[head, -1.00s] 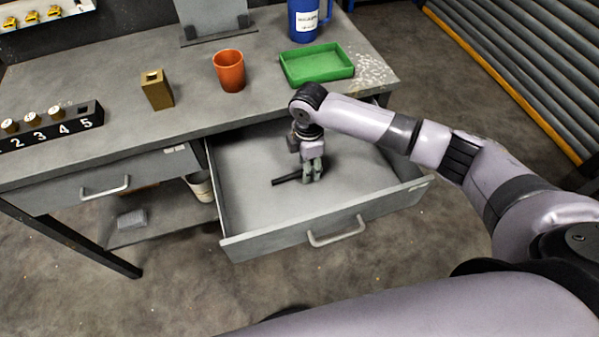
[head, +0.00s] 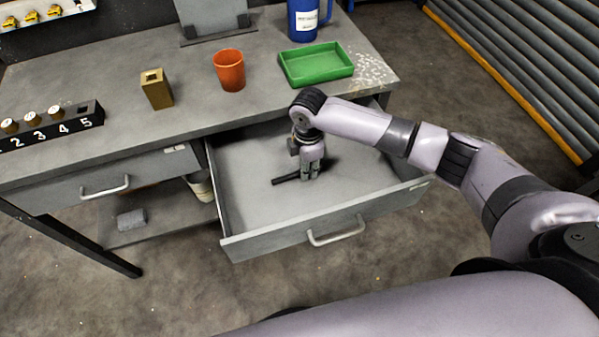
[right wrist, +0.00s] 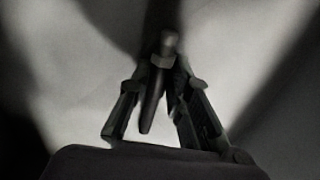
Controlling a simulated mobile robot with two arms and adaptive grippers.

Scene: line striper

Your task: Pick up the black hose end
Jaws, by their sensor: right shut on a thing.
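The black hose end (head: 287,179) is a short dark rod in the open drawer (head: 256,217). In the head view it sticks out to the left of my right gripper (head: 312,172), which points down into the drawer. In the right wrist view the hose end (right wrist: 158,85) lies lengthwise between the two fingers of the right gripper (right wrist: 160,108). The right gripper is shut on the hose end. Whether the hose end still touches the drawer floor I cannot tell. My left gripper is not in view.
The drawer's front handle (head: 337,232) faces me and its walls surround the gripper. The drawer floor is otherwise clear.

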